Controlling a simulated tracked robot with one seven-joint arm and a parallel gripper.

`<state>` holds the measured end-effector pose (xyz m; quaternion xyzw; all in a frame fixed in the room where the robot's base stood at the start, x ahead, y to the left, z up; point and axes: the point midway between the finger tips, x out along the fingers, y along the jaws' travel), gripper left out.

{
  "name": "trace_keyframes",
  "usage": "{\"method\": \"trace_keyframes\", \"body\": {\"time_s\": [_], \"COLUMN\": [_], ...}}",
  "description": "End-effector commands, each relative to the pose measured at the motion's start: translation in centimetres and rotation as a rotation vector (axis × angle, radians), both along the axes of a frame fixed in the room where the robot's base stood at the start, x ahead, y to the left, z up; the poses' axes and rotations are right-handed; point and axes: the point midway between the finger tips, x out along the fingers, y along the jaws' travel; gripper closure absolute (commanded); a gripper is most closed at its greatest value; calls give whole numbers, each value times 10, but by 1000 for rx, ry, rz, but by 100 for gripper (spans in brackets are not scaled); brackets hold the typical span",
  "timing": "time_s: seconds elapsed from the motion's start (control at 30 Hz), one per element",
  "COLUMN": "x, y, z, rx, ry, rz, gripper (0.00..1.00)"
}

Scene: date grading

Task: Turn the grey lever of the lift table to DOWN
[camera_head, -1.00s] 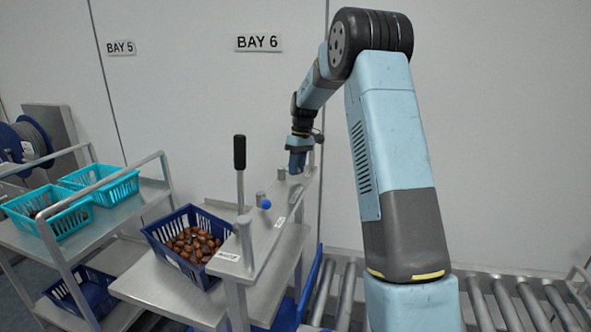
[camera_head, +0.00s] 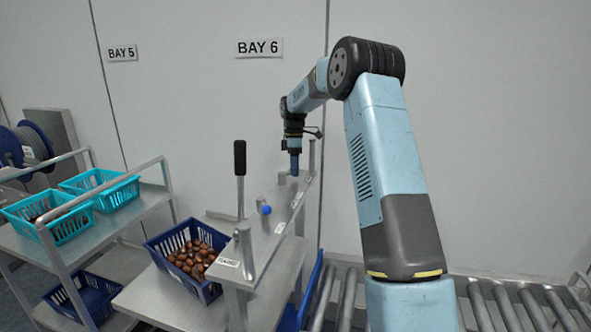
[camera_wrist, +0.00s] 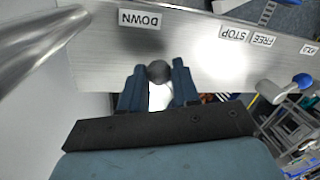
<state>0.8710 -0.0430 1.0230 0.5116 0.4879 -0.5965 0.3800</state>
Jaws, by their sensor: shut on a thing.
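The lift table's panel (camera_head: 262,236) is a narrow light-metal ledge above the table. In the wrist view it carries a DOWN label (camera_wrist: 139,19) and a FREE STOP label (camera_wrist: 248,36). The grey lever's round dark-grey knob (camera_wrist: 158,71) sits between my fingertips, just below and a little right of DOWN in that picture. My gripper (camera_head: 294,168) points down at the far end of the panel and is shut on the knob; its blue fingers (camera_wrist: 157,84) flank it. The lever's shank is mostly hidden.
A blue crate of dates (camera_head: 183,283) sits on the table. A trolley with turquoise baskets (camera_head: 98,186) is at left, roller conveyor (camera_head: 490,302) at right.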

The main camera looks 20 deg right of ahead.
Motion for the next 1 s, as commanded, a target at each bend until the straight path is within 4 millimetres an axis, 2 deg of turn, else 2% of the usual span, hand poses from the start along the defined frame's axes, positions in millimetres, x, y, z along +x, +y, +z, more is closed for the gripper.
{"method": "trace_keyframes", "body": {"time_s": [0.6, 0.63, 0.87, 1.0], "x": [4, 4, 3, 3], "y": [3, 4, 3, 3], "z": [1, 1, 1, 0], "rx": [2, 2, 1, 1], "ry": [-10, -10, -5, -3], "rz": [40, 40, 39, 39], "gripper": [100, 67, 46, 46]}}
